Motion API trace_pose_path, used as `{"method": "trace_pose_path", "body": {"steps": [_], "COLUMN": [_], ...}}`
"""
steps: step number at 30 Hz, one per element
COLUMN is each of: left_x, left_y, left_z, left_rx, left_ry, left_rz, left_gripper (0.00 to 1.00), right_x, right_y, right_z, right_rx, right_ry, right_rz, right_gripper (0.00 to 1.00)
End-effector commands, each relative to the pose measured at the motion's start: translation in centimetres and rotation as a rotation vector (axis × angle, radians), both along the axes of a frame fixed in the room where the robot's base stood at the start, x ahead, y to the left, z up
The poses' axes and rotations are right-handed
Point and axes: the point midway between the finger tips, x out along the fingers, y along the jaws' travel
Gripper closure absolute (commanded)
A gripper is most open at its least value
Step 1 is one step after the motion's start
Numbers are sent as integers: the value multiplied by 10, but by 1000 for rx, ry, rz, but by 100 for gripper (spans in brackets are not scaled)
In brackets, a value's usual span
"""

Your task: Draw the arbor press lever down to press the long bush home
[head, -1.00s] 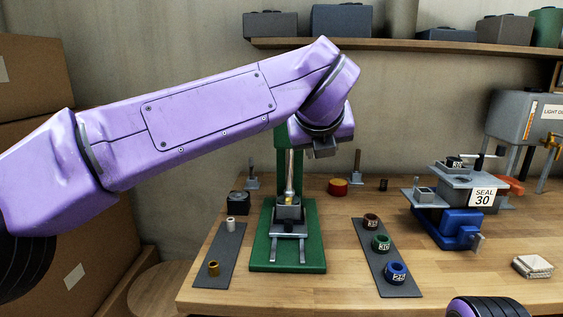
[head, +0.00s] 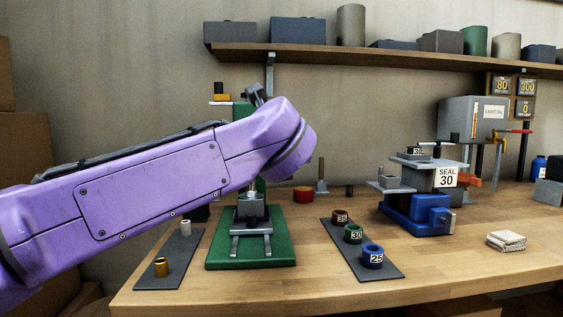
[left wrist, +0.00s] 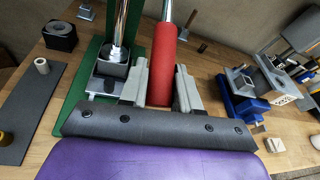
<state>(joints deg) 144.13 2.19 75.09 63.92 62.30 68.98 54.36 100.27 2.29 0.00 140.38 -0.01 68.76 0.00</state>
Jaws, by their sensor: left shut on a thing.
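The green arbor press (head: 280,250) stands on the bench, its column mostly hidden behind my left arm in the head view. In the left wrist view its bright ram (left wrist: 119,25) stands over a grey block (left wrist: 112,68) on the press base. The lever has a chrome rod (left wrist: 167,9) and a red grip (left wrist: 162,62). My left gripper (left wrist: 163,85) is shut on the red grip, a finger on each side. This gripper is hidden in the head view. I cannot make out the long bush in the press. My right gripper is not in view.
A left mat (head: 178,250) holds a white bush (head: 186,228) and a brass bush (head: 162,266). A right mat (head: 385,270) holds rings marked 35, 30 and 25. A blue-based fixture (head: 420,215) with a SEAL 30 sign stands right. A folded cloth (head: 506,241) lies front right.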

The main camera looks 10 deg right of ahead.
Motion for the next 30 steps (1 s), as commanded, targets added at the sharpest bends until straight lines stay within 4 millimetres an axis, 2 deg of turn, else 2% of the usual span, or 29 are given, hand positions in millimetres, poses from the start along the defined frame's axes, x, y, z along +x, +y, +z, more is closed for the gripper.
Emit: {"method": "trace_pose_path", "body": {"steps": [7,8,9,10,20,23,30], "left_x": [3,3,4,3,-3,-19,-75], "left_y": [4,4,4,4,3,6,17], "left_z": [0,0,0,0,1,6,21], "left_rx": [3,3,3,3,2,1,0], "left_ry": [-4,-4,-4,-3,-1,-5,-7], "left_rz": [6,7,7,7,5,4,6], "left_gripper": [100,65,52,47,47,47,47], "right_x": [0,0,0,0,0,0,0], "right_y": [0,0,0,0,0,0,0], "right_z": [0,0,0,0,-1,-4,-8], "right_rx": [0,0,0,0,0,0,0], "right_ry": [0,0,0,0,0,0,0], "right_rz": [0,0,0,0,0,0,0], "right_gripper": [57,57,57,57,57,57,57]}}
